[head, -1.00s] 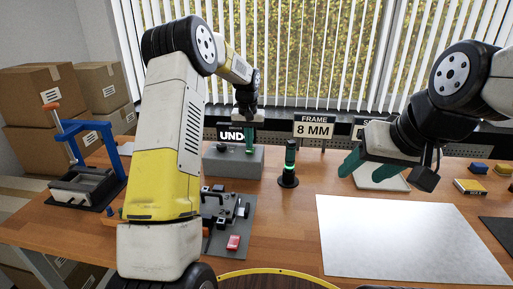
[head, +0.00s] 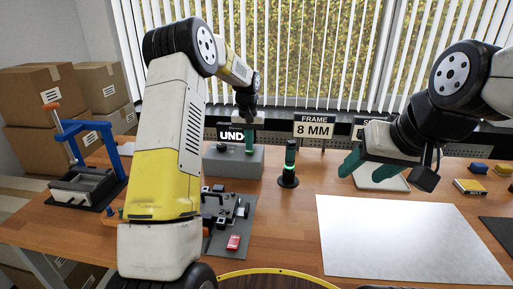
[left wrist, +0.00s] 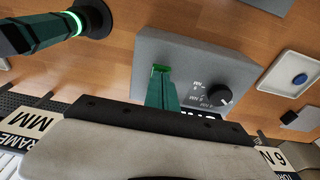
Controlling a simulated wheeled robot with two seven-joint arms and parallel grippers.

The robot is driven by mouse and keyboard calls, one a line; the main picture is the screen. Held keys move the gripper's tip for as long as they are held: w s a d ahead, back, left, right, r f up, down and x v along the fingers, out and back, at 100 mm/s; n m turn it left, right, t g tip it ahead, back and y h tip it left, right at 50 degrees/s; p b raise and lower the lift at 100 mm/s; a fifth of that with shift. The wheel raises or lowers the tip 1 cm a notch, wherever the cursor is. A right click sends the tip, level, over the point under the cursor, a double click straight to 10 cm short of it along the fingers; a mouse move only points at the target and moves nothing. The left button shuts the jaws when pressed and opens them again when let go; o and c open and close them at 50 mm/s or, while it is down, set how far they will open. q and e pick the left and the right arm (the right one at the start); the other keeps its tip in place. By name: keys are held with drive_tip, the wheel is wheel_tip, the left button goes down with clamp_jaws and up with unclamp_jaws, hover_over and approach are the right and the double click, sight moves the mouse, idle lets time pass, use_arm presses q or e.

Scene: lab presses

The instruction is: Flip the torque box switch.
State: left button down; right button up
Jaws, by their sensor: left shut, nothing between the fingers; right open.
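The torque box (head: 220,166) is a grey block at the back of the bench, with a black knob (head: 221,147) on top and a display (head: 231,135) reading "UND", partly covered. My left gripper (head: 249,152) has its green fingers together, pointing down at the box's right part. In the left wrist view the shut fingertips (left wrist: 161,70) lie over the grey box (left wrist: 195,48), with the knob (left wrist: 224,95) to their right. The switch is not distinguishable; the fingers may hide it. Contact cannot be told. My right gripper (head: 358,170) is open and empty, above the bench at right.
A black post with a green light ring (head: 289,165) stands right of the box. A dark fixture (head: 222,208) with a red block (head: 234,242) is in front. A blue-framed press (head: 85,165) stands left. A pale sheet (head: 405,240) covers the right bench.

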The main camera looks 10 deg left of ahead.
use_arm(q)
drive_tip(key=shift+f, duration=0.5)
drive_tip(key=shift+r, duration=3.55)
drive_tip(key=s+r+t+h, duration=0.1)
drive_tip(key=s+r, duration=0.6)
drive_tip(key=s, duration=0.3)
drive_tip(key=s+r+t, duration=0.1)
drive_tip(key=s+r, duration=0.6)
drive_tip(key=s, duration=0.3)
drive_tip(key=s+f+t+h, duration=0.1)
drive_tip(key=s+f+t, duration=0.1)
drive_tip(key=s, duration=1.6)
drive_tip(key=shift+s+d+f+m, duration=0.15)
drive_tip(key=shift+s+f+m, duration=0.15)
drive_tip(key=shift+f, duration=0.1)
